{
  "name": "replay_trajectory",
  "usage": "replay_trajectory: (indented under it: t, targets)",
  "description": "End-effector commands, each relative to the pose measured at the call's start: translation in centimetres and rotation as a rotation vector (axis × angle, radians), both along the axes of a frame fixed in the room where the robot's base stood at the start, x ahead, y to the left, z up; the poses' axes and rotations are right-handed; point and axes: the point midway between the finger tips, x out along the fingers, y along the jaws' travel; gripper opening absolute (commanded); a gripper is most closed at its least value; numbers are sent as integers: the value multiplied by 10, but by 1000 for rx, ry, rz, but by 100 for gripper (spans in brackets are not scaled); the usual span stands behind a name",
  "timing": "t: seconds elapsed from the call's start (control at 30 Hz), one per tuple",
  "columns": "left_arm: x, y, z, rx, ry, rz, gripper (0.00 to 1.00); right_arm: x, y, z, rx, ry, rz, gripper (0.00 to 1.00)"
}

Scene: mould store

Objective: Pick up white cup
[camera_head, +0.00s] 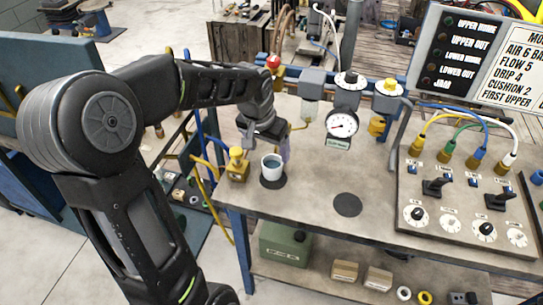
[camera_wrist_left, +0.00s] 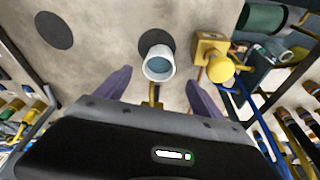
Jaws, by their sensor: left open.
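The white cup (camera_head: 271,166) stands upright on a dark round spot near the left end of the workbench; its inside looks blue-grey. In the left wrist view the cup (camera_wrist_left: 159,65) shows ahead of and roughly between my finger tips, apart from them. My left gripper (camera_wrist_left: 157,84) is open, with its two purple-grey fingers spread and nothing between them at the tips. In the head view my left gripper (camera_head: 280,148) is just behind the cup, its fingers partly hidden. My right gripper is not in view.
A yellow valve block (camera_head: 237,165) stands close left of the cup. A gauge (camera_head: 342,124) and regulators stand behind, to the right. An empty dark round spot (camera_head: 347,205) lies on clear bench. A control panel (camera_head: 465,195) fills the right side.

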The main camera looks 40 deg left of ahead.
Motion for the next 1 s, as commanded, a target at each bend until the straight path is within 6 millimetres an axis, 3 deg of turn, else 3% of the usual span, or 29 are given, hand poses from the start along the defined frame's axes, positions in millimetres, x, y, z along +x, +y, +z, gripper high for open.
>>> replay_trajectory:
  t: [0.3,0.6,1.0]
  targets:
    - [0,0,-1,-1,1,0,78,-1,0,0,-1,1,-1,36]
    - [6,1,-25,-1,2,0,78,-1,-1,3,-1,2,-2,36]
    - [9,1,-32,-1,2,0,78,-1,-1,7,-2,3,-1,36]
